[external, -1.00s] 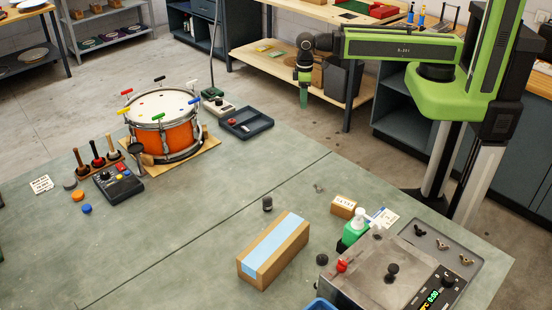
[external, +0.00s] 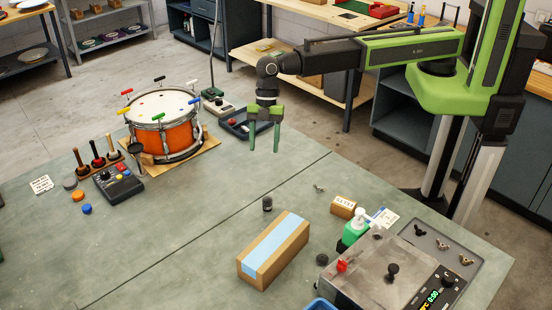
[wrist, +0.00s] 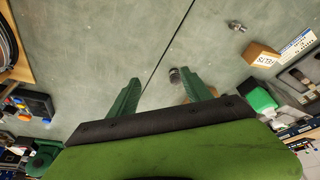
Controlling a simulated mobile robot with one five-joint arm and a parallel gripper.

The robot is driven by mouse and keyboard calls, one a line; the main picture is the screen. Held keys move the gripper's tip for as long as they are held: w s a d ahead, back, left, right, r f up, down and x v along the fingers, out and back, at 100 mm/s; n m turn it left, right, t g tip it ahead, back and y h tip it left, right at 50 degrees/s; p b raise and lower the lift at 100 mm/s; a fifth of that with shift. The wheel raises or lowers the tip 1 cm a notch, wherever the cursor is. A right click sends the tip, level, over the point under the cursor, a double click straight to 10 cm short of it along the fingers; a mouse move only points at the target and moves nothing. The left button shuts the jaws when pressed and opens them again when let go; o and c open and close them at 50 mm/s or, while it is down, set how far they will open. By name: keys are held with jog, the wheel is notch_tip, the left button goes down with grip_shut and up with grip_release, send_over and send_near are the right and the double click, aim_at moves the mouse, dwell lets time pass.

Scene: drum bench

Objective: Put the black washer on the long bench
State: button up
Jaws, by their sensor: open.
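I cannot make out a washer with certainty. A small dark round piece (external: 322,259) lies beside the hotplate in the external view and may be it; its hole is not visible. The grey-green bench top (external: 180,225) spans the foreground, and a wooden bench (external: 290,13) stands behind; I cannot tell which is the long bench. My gripper (external: 263,150) is open and empty, fingers down, above the foreground bench near its back edge. In the wrist view my gripper (wrist: 160,82) shows bench surface between its fingers.
An orange drum (external: 164,130) and a control box (external: 118,184) are at left. A dark cylinder (external: 267,204), a taped carton (external: 273,250), a small box (external: 343,206), a green bottle (external: 355,230) and the hotplate (external: 365,270) stand centre to right. The middle left is clear.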

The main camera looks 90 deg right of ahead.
jog(key=s+a+r+n, duration=0.2)
jog(key=s+a, duration=0.1)
jog(key=a, duration=1)
jog(key=n+g+p, duration=0.2)
jog(key=n, duration=0.1)
send_near(322, 258)
jog(key=b+x, duration=0.1)
jog(key=b, duration=0.3)
jog(key=b+x, duration=0.1)
jog(key=b, duration=0.3)
jog(key=b+x, duration=0.1)
jog(key=b, duration=0.2)
jog(key=shift+s+d+b, duration=0.15)
jog(key=shift+d+b, duration=0.1)
jog(key=shift+b, duration=0.15)
jog(key=shift+a+f, duration=0.15)
jog(key=shift+f, duration=0.05)
jog(key=shift+r, duration=0.1)
jog(key=b+x, duration=0.5)
jog(key=shift+a, duration=0.15)
grip_shut()
